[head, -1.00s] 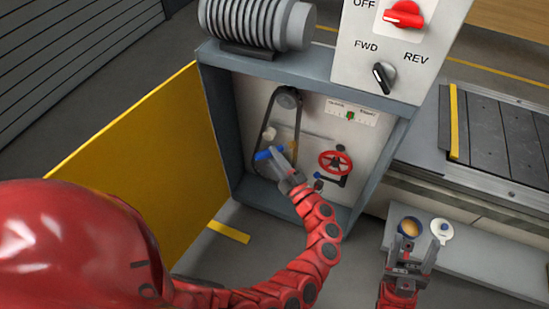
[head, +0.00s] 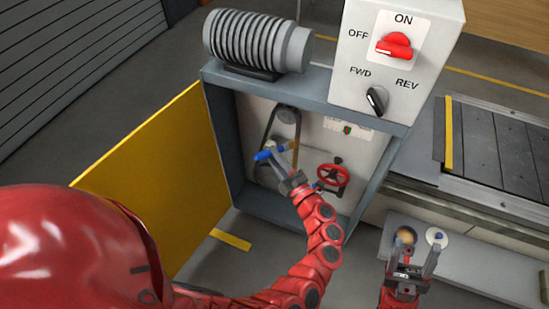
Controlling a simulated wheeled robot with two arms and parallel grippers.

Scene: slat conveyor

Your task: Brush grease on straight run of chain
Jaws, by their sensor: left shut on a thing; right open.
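The dark chain (head: 268,133) loops from an upper sprocket (head: 287,115) down the left inside of the open cabinet. Its lower end is partly hidden by my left gripper (head: 281,158). That gripper is shut on the brush, whose blue handle (head: 264,155) sticks out to the left, in front of the chain. A tan part shows just right of the fingers; I cannot tell whether bristles touch the chain.
The yellow door (head: 150,170) stands open left of the cabinet frame (head: 222,140). A red handwheel (head: 332,177) is close to the right of my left gripper. Above are a motor (head: 258,42) and a switch box (head: 440,70). The slat conveyor (head: 490,140) runs at right.

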